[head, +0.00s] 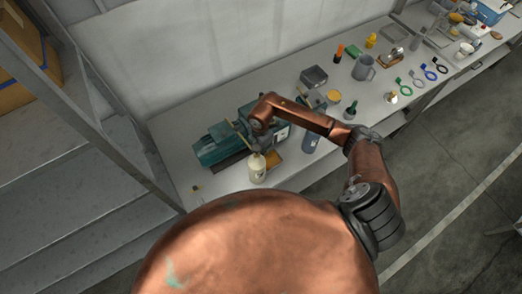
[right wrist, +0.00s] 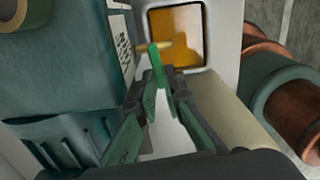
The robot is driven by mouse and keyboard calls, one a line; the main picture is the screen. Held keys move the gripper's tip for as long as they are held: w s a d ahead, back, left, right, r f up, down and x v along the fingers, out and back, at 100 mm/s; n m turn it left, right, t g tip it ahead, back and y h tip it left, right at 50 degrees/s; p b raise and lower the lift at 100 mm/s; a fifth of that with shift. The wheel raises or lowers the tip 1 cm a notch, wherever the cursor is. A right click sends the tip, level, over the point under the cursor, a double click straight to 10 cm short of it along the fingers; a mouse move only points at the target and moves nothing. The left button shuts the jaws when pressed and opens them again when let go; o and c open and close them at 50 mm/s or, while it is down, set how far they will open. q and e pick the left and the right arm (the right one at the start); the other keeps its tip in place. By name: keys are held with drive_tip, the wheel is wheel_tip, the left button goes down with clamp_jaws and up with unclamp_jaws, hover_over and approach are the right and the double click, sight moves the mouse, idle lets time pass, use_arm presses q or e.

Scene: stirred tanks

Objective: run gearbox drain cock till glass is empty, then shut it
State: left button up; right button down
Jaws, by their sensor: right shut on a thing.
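The teal gearbox (head: 218,146) stands on the bench in the head view. Its ribbed teal casing (right wrist: 60,75) fills the left of the right wrist view. My right gripper (right wrist: 163,86) is at the gearbox's side, its fingers closed on a slim green lever (right wrist: 154,62), which looks like the drain cock's handle. A short brass piece (right wrist: 150,46) shows beside the lever. The lever's lower part is hidden between the fingers. I cannot make out a sight glass or its level. My left gripper is in neither view.
An amber-filled tray (right wrist: 180,30) lies beyond the fingertips. A cream bottle (head: 257,168) stands close to the gearbox. A grey box (head: 314,77), a grey mug (head: 363,67) and several small tools stand farther along the bench. Bare bench lies behind the gearbox.

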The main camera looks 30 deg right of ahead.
drive_tip(key=shift+w, duration=0.1)
idle(0.3)
drive_tip(key=c, duration=2)
unclamp_jaws()
drive_tip(key=shift+c, duration=0.2)
drive_tip(key=shift+r, duration=0.1)
